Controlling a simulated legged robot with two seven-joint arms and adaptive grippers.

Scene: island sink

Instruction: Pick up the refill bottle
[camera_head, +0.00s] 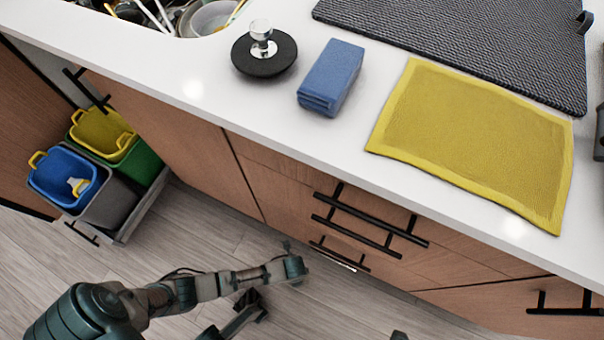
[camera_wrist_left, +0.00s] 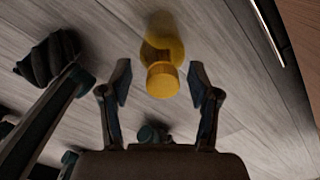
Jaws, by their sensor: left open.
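A yellow bottle (camera_wrist_left: 163,62) with a round yellow cap shows in the left wrist view, over the grey plank floor. I take it to be the refill bottle. My left gripper (camera_wrist_left: 159,82) is open, with one finger on each side of the bottle's cap end in that view. Gaps show between the fingers and the bottle, so it is not gripped. In the head view my left arm reaches in from the lower left and its wrist end (camera_head: 291,268) is low in front of the drawers. I cannot make out this bottle there. My right gripper is not in view.
Wooden drawers with black handles (camera_head: 368,226) stand close beyond my left wrist. Pulled-out bins (camera_head: 108,203) stand at the left.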

